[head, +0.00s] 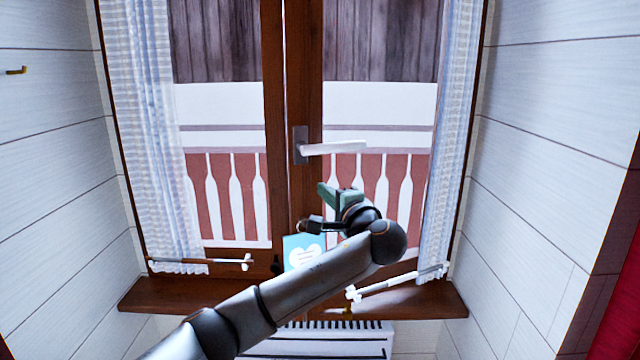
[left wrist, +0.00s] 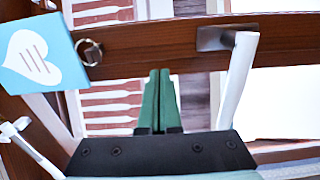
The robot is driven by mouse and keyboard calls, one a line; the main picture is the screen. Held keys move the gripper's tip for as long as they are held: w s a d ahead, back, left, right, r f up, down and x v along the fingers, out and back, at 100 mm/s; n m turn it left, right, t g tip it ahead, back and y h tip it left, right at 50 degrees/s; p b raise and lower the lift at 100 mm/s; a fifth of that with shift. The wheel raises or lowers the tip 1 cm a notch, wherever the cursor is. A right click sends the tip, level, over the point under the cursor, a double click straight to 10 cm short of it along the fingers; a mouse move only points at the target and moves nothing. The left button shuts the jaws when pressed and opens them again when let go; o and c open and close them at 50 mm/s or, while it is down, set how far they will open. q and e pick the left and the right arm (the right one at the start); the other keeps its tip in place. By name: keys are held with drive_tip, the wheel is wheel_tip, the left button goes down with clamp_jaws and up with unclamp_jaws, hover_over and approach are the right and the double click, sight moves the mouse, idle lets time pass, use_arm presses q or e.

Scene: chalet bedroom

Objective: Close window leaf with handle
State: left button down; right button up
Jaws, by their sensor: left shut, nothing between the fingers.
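The window leaf with the handle (head: 312,200) is the right one, brown-framed. Its bottom edge slants toward me and a bright strip shows between the leaves, so it looks ajar. The handle (head: 333,148) has a dark plate and a pale lever pointing right in the head view. The lever (left wrist: 238,80) also shows in the left wrist view, right of the fingers. My left gripper (head: 336,192) has green fingers, shut and empty, below the handle and apart from it. My left arm hides part of the leaf's lower rail. My right gripper is not in view.
The left leaf (head: 274,130) stands beside it. A blue heart card (left wrist: 30,58) hangs low near the middle. Curtains (head: 455,130) flank the window. Slim white rods (head: 400,282) cross the lower leaves. The brown sill (head: 160,295) lies below, over a white radiator (head: 320,345).

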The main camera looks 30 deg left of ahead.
sight(314, 182)
use_arm(q)
drive_tip(key=shift+x, duration=1.7)
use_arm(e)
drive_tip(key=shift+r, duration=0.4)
